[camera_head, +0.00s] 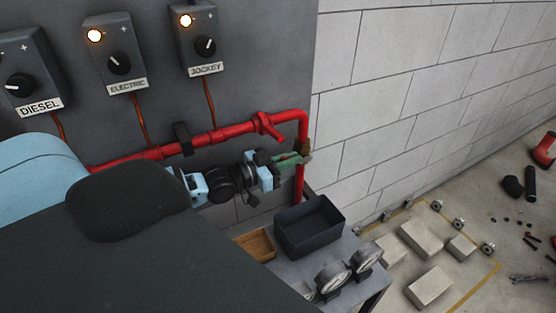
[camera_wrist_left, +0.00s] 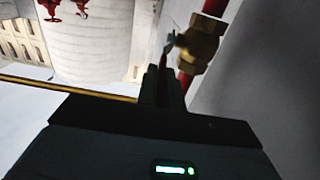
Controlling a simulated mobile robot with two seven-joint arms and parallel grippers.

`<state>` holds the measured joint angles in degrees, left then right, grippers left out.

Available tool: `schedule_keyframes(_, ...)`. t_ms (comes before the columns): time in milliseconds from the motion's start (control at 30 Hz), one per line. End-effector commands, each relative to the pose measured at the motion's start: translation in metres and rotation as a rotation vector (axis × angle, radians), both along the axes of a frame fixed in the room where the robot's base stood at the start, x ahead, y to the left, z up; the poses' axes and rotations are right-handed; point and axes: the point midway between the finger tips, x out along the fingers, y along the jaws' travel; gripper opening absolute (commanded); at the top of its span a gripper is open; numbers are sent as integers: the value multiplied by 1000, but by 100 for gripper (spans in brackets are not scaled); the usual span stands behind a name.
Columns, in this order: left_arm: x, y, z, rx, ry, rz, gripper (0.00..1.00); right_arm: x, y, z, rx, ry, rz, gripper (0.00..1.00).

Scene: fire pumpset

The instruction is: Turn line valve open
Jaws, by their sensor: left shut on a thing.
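The line valve has a brass body (camera_wrist_left: 203,42) on the red pipe, and its lever is red at the edge that shows in the left wrist view (camera_wrist_left: 163,60). In the head view, the brass body (camera_head: 305,150) is small and partly hidden behind my gripper at the pipe's vertical run. My left gripper (camera_head: 290,160) is shut on the lever, beside the valve body. Its dark fingers (camera_wrist_left: 165,84) also show in the left wrist view, with the lever between them. The exact lever angle is hard to tell. My right gripper is not in view.
The red pipe (camera_head: 225,132) runs along the grey panel, with a red fitting (camera_head: 266,125) above my gripper. A dark bin (camera_head: 310,227), a wooden tray (camera_head: 256,244) and round gauges (camera_head: 332,277) are on the table below. Grey blocks (camera_head: 430,285) lie on the floor.

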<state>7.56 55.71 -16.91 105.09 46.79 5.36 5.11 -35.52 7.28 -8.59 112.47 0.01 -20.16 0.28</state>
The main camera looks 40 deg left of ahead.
Motion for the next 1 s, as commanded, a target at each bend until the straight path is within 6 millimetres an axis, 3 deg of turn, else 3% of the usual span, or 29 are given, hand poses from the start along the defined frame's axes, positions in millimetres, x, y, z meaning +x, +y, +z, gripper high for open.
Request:
schedule_keyframes(33,1,-1,9,9,9,-2,0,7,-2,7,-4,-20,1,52)
schedule_keyframes(567,3,-1,5,33,82,0,0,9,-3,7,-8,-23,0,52)
schedule_keyframes(600,3,-1,5,33,82,0,12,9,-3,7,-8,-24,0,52)
schedule_keyframes(733,3,-1,6,33,82,0,29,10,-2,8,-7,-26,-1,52)
schedule_keyframes(1000,3,-1,6,33,80,1,30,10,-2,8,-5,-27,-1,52)
